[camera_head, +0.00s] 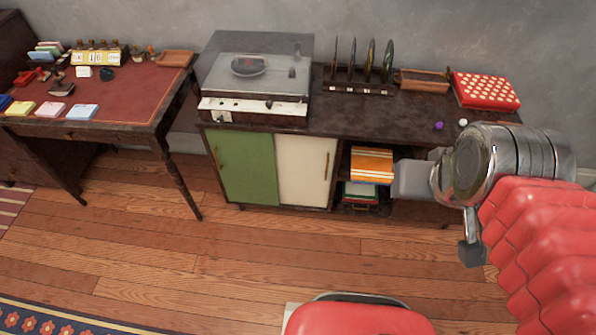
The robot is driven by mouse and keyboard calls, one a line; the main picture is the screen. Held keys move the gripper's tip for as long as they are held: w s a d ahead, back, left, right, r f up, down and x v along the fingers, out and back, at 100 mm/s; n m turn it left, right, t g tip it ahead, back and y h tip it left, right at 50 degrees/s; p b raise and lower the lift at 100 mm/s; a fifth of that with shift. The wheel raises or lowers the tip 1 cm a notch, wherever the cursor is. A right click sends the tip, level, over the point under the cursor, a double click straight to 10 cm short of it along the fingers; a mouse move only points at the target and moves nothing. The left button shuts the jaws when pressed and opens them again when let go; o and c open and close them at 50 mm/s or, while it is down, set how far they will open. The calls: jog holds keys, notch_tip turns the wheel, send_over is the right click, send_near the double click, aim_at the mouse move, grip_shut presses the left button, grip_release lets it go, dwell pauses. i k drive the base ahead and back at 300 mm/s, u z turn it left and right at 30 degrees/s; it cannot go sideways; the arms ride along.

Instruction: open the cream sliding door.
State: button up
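The cream sliding door (300,172) stands upright in the low dark cabinet (352,116), right of the green door (248,172). It covers the middle part of the cabinet front. A slim brass handle (326,165) runs vertically near its right edge. My gripper (438,216) is at the right, in front of the cabinet's open right part, with its two fingers spread apart. It appears empty and stands clear of the door and handle, to their right.
The open compartment holds orange-spined items (371,164). A record player (257,80), a disc rack (362,75) and a red dotted box (485,91) stand on top. A red-topped desk (130,100) is at the left. The wooden floor (220,245) before the doors is clear.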

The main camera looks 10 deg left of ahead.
aim_at(304, 165)
jog(key=u, duration=0.55)
jog(key=k, duration=1.35)
jog(key=u, duration=0.25)
jog(key=i, duration=1.4)
jog(key=u, duration=0.65)
jog(key=i, duration=0.35)
jog(key=u, duration=0.2)
